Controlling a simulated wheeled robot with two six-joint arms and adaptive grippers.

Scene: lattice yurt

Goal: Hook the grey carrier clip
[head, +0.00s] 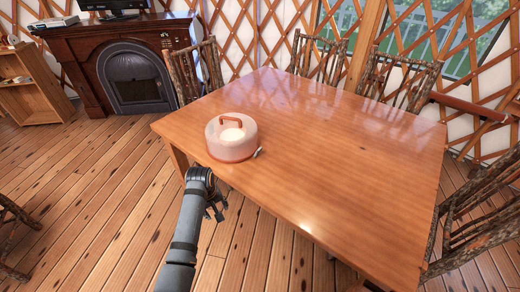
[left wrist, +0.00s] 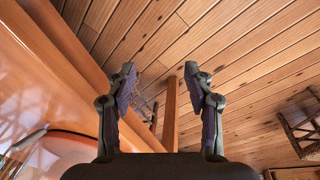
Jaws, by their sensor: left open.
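A round cake carrier (head: 231,138) with a clear dome, a reddish handle and a reddish base stands near the left front edge of the table (head: 330,150). Its small grey clip (head: 257,152) sticks out at the carrier's lower right side. In the left wrist view, part of the carrier (left wrist: 65,150) shows at the lower left, with the grey clip (left wrist: 28,140) at its rim. My left gripper (head: 217,207) is beside the table's front edge, apart from the carrier and clip. Its fingers (left wrist: 160,75) are open with nothing between them. My right gripper is out of view.
The rest of the tabletop is clear. Rustic chairs stand at the back (head: 318,60) and right (head: 475,215). A fireplace (head: 135,75) and a low shelf (head: 38,85) stand at the back left. A table leg (left wrist: 170,115) shows beyond the open fingers.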

